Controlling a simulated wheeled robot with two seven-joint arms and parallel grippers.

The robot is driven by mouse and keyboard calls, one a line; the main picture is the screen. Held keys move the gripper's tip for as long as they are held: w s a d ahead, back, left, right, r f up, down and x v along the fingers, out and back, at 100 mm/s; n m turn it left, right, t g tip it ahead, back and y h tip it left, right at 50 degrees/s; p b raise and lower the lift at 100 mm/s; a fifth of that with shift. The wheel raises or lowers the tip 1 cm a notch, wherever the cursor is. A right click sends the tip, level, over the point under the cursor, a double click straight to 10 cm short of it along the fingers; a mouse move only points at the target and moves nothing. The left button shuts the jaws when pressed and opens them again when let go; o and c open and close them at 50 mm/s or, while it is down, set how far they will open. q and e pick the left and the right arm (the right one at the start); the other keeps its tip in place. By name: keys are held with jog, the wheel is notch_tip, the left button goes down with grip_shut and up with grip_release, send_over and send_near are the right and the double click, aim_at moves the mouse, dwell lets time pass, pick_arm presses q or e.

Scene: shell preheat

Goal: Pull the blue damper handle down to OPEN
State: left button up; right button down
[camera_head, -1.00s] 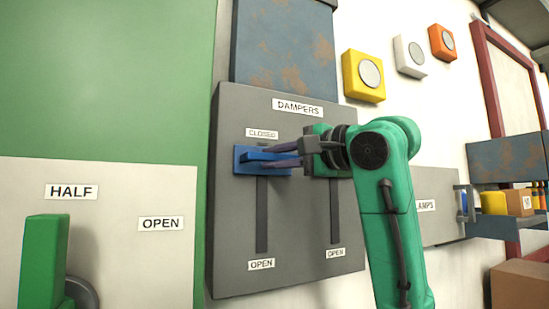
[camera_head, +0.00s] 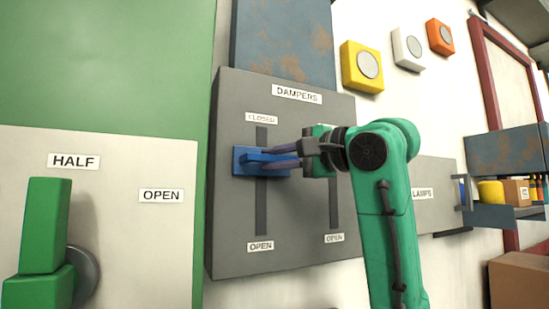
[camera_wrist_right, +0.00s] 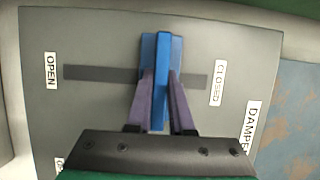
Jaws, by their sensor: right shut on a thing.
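The blue damper handle (camera_head: 243,162) sits on the left slot of the grey dampers panel (camera_head: 225,230). It is a little below the CLOSED label (camera_head: 261,118), with bare slot above it and a longer stretch below, down to the OPEN label (camera_head: 260,246). My right gripper (camera_head: 272,158) reaches in from the right and is shut on the handle. In the right wrist view the two purple fingers flank the blue handle (camera_wrist_right: 160,75), which is nearer CLOSED (camera_wrist_right: 218,83) than OPEN (camera_wrist_right: 51,71). My left gripper is not in view.
A second slot (camera_head: 334,210) with its own OPEN label runs to the right; its top is hidden behind my right gripper. A green lever (camera_head: 45,225) stands on a pale panel at the left. A shelf with small items (camera_head: 495,213) is at the right.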

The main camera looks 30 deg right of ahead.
jog(key=f+b, duration=0.4)
jog(key=f, duration=0.2)
jog(key=f+b, duration=0.5)
jog(key=f, duration=0.1)
jog(key=shift+w+a, duration=0.1)
jog(key=shift+w, duration=0.1)
jog(key=c, duration=0.8)
grip_release()
jog(key=shift+s, duration=0.1)
jog(key=shift+r, duration=0.1)
jog(key=b+v, duration=0.5)
jog(key=v, duration=0.9)
jog(key=shift+s, duration=0.2)
